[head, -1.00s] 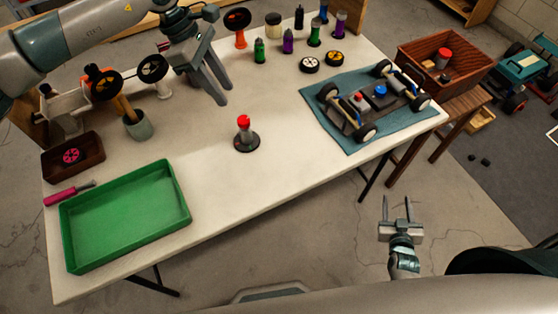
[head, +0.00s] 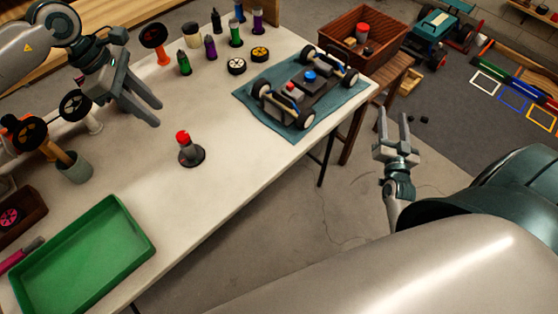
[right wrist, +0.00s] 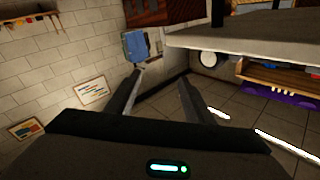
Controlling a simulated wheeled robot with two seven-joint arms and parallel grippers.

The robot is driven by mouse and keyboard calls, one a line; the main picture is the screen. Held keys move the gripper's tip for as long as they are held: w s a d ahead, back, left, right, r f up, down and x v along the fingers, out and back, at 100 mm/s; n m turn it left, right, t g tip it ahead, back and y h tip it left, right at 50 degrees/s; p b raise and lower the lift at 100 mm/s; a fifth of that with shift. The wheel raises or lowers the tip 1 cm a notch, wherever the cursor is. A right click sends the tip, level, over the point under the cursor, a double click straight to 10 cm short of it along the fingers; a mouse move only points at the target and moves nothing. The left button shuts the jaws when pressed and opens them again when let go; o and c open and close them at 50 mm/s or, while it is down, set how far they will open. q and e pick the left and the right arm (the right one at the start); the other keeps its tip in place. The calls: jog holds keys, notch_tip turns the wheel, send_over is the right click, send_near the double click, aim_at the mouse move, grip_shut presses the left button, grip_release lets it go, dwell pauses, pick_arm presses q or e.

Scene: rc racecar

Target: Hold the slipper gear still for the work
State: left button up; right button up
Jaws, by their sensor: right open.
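A pink gear-like disc (head: 10,217) lies in a small dark brown tray at the left edge of the head view; I cannot tell whether it is the slipper gear. The car chassis (head: 318,88), with red and blue parts on top, sits on a teal mat (head: 248,95) at the table's far right. My left gripper (head: 156,114) is open and empty above the table, behind a red-topped dark stand (head: 188,152). My right gripper (head: 392,112) is open and empty, off the table's right side, apart from the chassis. Its two spread fingers show in the right wrist view (right wrist: 158,78).
A green tray (head: 85,255) sits at the table's front left. Several bottles and two wheels (head: 248,60) stand along the back. A brown crate (head: 355,38) is on a wooden stool beyond the table. The table's middle front is mostly clear.

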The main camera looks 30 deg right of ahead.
jog(key=w+a+r+m+t+y, duration=0.3)
jog(key=w+a+r+m+y, duration=0.25)
jog(key=w+a+r, duration=0.45)
jog(key=w+a+r+m+t+y, duration=0.2)
jog(key=w+a+r+m+y, duration=0.35)
jog(key=w+a, duration=0.5)
jog(key=m+g+y, duration=0.5)
jog(key=m+y, duration=0.3)
jog(key=m, duration=0.1)
send_near(188, 148)
jog(key=shift+s+d+f, duration=0.15)
jog(key=shift+s+d, duration=0.1)
jog(key=shift+d, duration=0.2)
jog(key=shift+s+d+f, duration=0.2)
jog(key=shift+s+d, duration=0.1)
jog(key=shift+d, duration=0.15)
jog(key=shift+w, duration=0.1)
jog(key=x, duration=1.7)
jog(key=shift+a+f, duration=0.15)
jog(key=shift+a, duration=0.2)
jog(key=shift+c, duration=0.2)
